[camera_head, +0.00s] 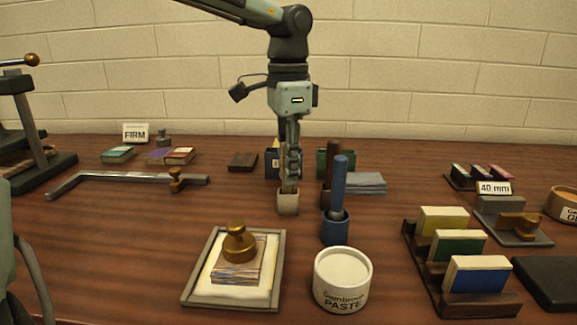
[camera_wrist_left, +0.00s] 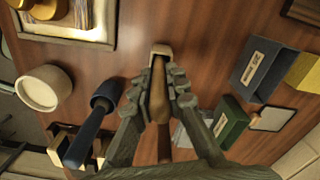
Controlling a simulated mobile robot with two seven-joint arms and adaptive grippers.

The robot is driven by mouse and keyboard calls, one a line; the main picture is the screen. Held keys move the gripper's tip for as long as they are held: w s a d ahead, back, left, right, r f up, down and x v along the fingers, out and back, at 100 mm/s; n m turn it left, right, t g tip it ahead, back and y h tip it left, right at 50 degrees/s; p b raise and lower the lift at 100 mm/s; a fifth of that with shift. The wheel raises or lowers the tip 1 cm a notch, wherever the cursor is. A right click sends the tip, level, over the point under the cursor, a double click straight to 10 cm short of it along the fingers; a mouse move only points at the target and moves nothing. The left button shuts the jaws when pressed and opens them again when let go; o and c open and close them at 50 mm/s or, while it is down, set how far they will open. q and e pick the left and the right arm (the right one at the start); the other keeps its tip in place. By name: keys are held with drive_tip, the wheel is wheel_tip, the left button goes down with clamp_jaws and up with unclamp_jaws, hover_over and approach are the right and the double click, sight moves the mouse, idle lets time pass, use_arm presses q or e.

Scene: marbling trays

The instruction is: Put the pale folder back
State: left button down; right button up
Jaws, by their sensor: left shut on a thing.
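My left gripper (camera_head: 289,180) points straight down over a small pale holder cup (camera_head: 288,204). In the left wrist view its fingers (camera_wrist_left: 158,92) are closed around a slim tan piece, which I take as the pale folder (camera_wrist_left: 157,98). The folder's far end is at the mouth of the pale cup (camera_wrist_left: 162,50); I cannot tell how deep it sits. The fingers hide most of it in the head view. My right gripper is not in view.
A blue-handled tool stands in a blue cup (camera_head: 335,229), with a brown-handled tool (camera_head: 333,160) close behind. In front are a framed tray (camera_head: 189,284) and a paste jar (camera_head: 341,284). Small boxes stand behind; a rack (camera_head: 463,303) is at right. Table left of the cup is fairly clear.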

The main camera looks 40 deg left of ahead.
use_arm(q)
drive_tip(key=shift+f, duration=0.1)
drive_tip(key=c, duration=1.7)
unclamp_jaws()
drive_tip(key=shift+o, duration=0.8)
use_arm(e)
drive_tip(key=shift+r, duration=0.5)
use_arm(q)
wheel_tip(320, 180, up, 12)
drive_tip(key=shift+f, duration=0.25)
drive_tip(key=shift+r, duration=0.45)
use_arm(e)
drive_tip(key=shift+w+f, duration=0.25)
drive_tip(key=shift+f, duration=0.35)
